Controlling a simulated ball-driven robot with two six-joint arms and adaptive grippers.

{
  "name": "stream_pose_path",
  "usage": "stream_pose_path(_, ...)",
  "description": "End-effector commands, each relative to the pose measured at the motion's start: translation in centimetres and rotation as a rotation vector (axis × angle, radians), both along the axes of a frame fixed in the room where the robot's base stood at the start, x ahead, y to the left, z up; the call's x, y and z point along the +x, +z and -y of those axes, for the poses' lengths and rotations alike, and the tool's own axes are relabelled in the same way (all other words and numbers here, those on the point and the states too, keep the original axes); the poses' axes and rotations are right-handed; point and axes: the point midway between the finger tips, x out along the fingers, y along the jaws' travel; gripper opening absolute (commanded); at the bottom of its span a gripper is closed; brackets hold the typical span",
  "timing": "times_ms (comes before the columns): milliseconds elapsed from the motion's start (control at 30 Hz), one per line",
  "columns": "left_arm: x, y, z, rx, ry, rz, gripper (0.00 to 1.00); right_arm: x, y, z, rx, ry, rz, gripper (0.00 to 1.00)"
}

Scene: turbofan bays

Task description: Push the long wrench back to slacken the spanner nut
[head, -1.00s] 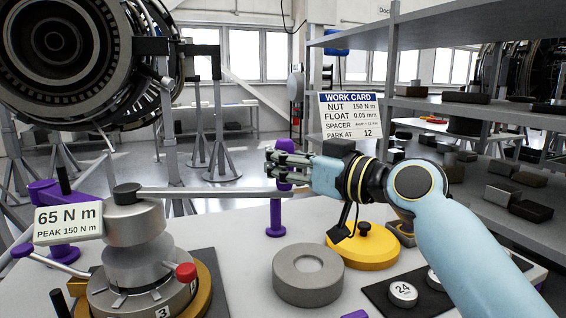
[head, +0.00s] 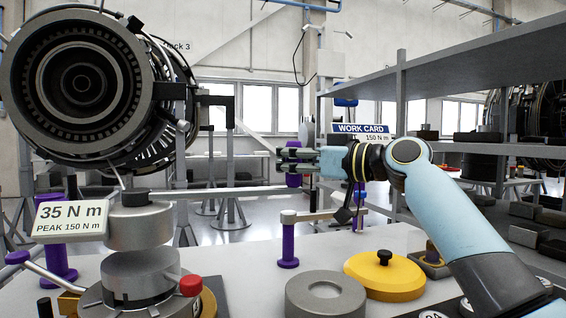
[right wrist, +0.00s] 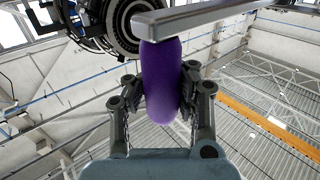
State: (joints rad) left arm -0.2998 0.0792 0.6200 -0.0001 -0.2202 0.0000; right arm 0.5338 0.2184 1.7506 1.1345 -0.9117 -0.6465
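The long wrench (head: 225,190) runs level from the grey spanner nut stack (head: 138,225) at left to my right gripper (head: 292,160). Its purple handle (right wrist: 161,85) hangs from the bar's end and shows between my fingers in the right wrist view, a finger against each side. The handle also shows below the gripper in the head view (head: 293,180). A readout sign (head: 71,217) by the nut reads 35 N m, peak 150 N m. My left gripper is not in view.
A purple post (head: 288,247) stands below the wrench's end. A grey ring (head: 326,298) and a yellow lidded disc (head: 384,275) sit on the white bench. The work card (head: 361,133) is partly hidden by my right arm. Grey shelves stand at right.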

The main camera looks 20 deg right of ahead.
Motion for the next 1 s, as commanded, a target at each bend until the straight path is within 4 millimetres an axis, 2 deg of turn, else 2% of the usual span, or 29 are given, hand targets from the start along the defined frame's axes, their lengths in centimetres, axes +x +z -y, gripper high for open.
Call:
stream_pose_path(33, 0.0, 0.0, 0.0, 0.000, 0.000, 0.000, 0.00, 0.1, 0.1, 0.3, -0.006, -0.008, 0.004, 0.15)
stream_pose_path(333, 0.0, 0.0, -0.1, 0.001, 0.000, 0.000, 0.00, 0.0, 0.0, 0.2, -0.002, -0.003, 0.002, 0.53)
stream_pose_path(700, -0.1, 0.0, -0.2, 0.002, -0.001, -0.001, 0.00, -0.6, -0.1, 0.5, -0.001, -0.001, 0.000, 0.53)
stream_pose_path(867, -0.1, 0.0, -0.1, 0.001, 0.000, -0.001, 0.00, -2.7, -0.2, 2.5, -0.008, -0.003, -0.001, 0.53)
stream_pose_path(1000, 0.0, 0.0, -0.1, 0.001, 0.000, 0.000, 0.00, -5.3, -0.2, 4.8, -0.009, -0.003, -0.001, 0.53)
